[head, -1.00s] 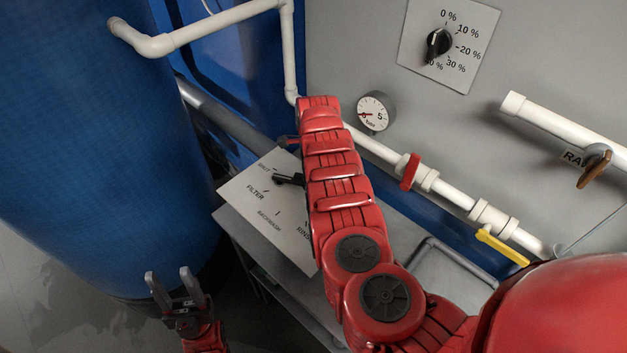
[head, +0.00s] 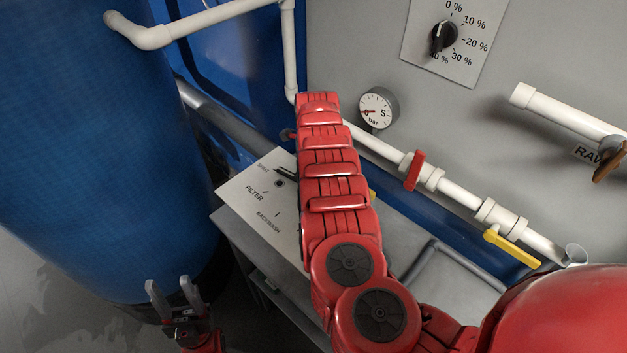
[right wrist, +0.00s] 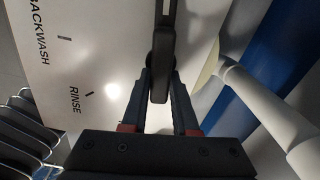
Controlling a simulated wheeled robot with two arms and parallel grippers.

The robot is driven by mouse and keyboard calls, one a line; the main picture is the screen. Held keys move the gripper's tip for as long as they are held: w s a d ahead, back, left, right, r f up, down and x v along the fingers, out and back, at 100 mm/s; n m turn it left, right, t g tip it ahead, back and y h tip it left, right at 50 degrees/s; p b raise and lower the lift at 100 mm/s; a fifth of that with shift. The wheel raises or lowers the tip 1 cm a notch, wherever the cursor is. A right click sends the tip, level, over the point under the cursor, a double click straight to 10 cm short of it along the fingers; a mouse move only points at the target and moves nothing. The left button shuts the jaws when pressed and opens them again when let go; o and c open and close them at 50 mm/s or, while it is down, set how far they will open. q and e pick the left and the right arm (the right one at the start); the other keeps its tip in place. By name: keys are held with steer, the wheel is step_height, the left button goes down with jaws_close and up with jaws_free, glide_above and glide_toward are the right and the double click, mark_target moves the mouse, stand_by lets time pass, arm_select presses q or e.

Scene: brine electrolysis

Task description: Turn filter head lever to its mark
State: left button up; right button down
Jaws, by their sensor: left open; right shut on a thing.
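My right gripper is hidden in the head view. My left gripper (head: 172,297) is open and empty at the lower left.
A big blue tank (head: 90,150) stands at the left. White pipe with a red-handled valve (head: 414,170) and a yellow-handled valve (head: 512,247) runs right of my arm. A gauge (head: 376,109) and a percent dial (head: 443,37) are on the grey wall.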

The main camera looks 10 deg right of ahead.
steer(key=c, duration=0.7)
jaws_free()
steer(key=shift+w+r, duration=0.1)
steer(key=shift+r, duration=0.5)
step_height(320, 180, up, 16)
steer(key=b, duration=0.4)
steer(key=shift+r+b, duration=0.2)
steer(key=shift+b, duration=0.2)
